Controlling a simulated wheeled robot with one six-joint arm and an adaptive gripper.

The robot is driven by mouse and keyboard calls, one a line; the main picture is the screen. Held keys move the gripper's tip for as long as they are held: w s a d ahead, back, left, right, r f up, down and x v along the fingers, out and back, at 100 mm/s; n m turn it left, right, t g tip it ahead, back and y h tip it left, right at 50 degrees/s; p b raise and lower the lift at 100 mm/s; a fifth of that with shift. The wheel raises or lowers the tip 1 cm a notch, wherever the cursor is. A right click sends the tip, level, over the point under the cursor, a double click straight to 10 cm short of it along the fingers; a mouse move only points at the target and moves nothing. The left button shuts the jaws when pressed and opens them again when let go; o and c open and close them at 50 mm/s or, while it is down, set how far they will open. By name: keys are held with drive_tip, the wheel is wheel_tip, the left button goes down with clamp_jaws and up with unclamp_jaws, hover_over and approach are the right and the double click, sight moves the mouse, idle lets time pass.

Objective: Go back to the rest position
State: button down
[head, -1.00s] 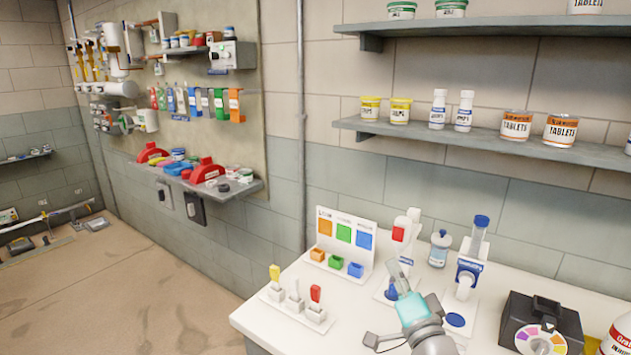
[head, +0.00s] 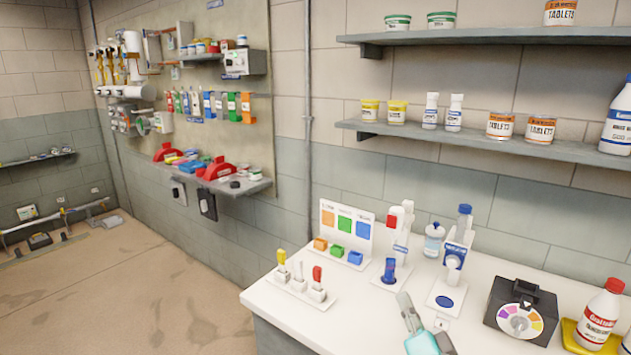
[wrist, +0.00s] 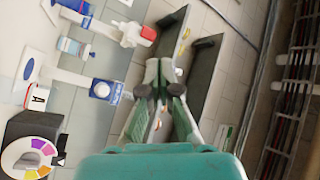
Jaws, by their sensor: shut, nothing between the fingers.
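My gripper (head: 404,297) shows at the bottom of the head view, over the white bench (head: 262,295), with a grey end and a teal body. In the wrist view, the gripper (wrist: 160,78) points away from the camera, with its fingers together and nothing between them. It touches none of the bench items that I can see. Most of my arm is outside the head view.
Switches (head: 298,286), a colour board (head: 347,228), a blue-topped dispenser (head: 458,245) and a black dial box (head: 520,312) stand on the bench. A red-and-white bottle (head: 601,318) sits at the right. Shelves (head: 480,138) hang above.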

drive_tip(key=s+f+n+g+h, duration=0.1)
drive_tip(key=s+f+n, duration=0.1)
drive_tip(key=s+f, duration=0.85)
drive_tip(key=s+f+n+g+h, duration=0.1)
drive_tip(key=s+f+n+g, duration=0.1)
drive_tip(key=s+f, duration=0.85)
drive_tip(key=s+r+n+g, duration=0.2)
drive_tip(key=s+n, duration=0.3)
drive_tip(key=s, duration=2.3)
drive_tip(key=shift+d+n, duration=0.3)
